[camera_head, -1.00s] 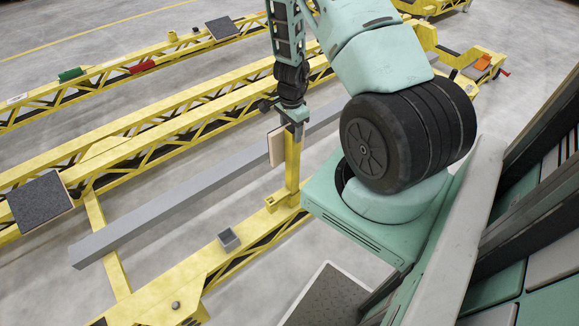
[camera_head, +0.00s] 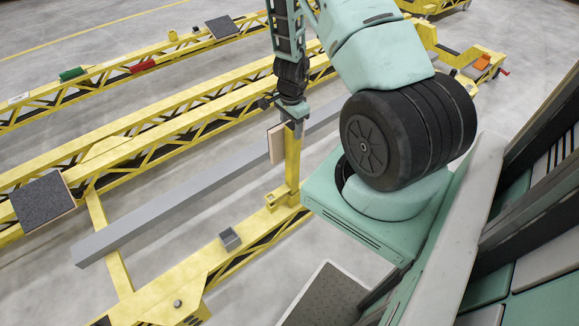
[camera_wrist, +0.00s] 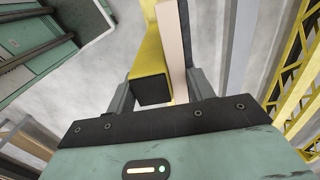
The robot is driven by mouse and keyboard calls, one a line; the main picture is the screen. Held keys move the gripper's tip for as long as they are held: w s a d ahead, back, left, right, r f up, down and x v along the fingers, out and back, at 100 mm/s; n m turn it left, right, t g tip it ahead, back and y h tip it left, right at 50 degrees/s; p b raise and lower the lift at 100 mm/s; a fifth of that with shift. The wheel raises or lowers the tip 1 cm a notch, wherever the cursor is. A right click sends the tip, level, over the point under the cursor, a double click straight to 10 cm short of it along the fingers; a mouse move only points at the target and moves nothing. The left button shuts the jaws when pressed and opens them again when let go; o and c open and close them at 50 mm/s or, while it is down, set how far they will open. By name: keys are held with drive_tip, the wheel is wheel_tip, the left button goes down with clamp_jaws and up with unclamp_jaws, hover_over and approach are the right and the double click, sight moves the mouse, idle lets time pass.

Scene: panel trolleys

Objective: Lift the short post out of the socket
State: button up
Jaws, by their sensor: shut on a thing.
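The short post (camera_head: 292,160) is yellow and stands upright on the near yellow beam, its foot at the yellow socket (camera_head: 278,198). My gripper (camera_head: 292,116) is at the top of the post in the head view, with the arm coming down from above. In the wrist view my gripper (camera_wrist: 165,95) has its two fingers on either side of the post's dark end (camera_wrist: 152,89). A thin pale board (camera_head: 276,144) stands against the left side of the post, and it also shows in the wrist view (camera_wrist: 171,45). I cannot tell how deep the post's foot sits.
A long grey bar (camera_head: 170,205) lies across the trolley to the left. A small grey box (camera_head: 229,239) sits on the near beam (camera_head: 165,295). A dark square panel (camera_head: 41,201) lies at the far left. My own base is close on the right.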

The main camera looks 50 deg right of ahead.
drive_tip(key=shift+r+p, duration=4.3)
drive_tip(key=shift+r, duration=1.05)
